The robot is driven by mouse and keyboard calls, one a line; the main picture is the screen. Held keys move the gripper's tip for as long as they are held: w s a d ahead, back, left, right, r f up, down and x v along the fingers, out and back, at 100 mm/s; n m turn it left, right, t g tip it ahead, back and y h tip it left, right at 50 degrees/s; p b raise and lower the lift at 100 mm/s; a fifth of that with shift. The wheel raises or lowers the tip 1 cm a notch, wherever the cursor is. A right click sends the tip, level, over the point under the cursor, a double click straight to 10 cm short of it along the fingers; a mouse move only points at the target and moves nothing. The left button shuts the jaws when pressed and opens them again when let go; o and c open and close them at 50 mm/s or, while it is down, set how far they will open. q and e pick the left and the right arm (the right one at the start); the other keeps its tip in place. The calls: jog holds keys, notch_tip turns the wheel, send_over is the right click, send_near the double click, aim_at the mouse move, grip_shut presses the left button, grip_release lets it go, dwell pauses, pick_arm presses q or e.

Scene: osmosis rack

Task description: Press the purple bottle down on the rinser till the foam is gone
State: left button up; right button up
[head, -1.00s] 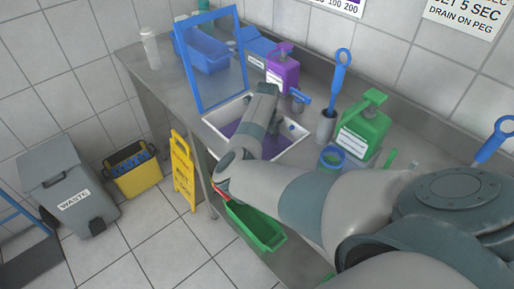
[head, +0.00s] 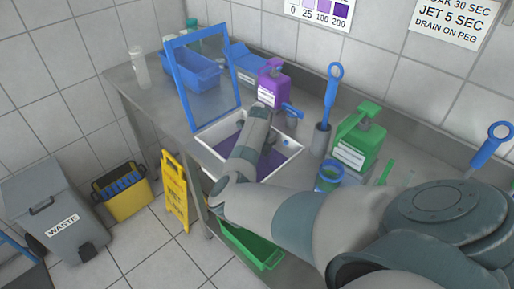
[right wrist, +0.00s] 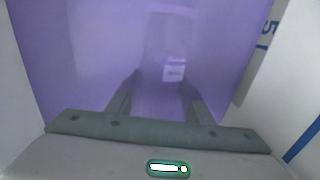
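A purple pump bottle (head: 270,87) with a white label stands upright on the steel counter behind the sink. My right arm reaches across to the white-rimmed sink (head: 292,125) holding purple liquid. The end of that arm hides my right gripper in the head view. In the right wrist view my right gripper (right wrist: 158,92) has its two fingers apart, with only purple surface between them. A pale label-like patch (right wrist: 174,70) shows there; I cannot tell whether it is a reflection. I cannot make out a rinser for certain. My left gripper is out of view.
A blue frame (head: 180,95) stands at the sink's left. A green bin (head: 250,245) is below. A yellow floor sign (head: 175,195) stands by the counter.

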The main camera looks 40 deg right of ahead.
jog(key=shift+r, duration=0.1)
notch_tip(320, 180, up, 21)
jog(key=p, duration=1.5)
jog(key=shift+p, duration=0.3)
dwell(0.8)
jog(key=shift+f, duration=0.25)
jog(key=shift+f+b, duration=1.45)
jog(key=shift+f, duration=1.45)
jog(key=shift+r, duration=0.1)
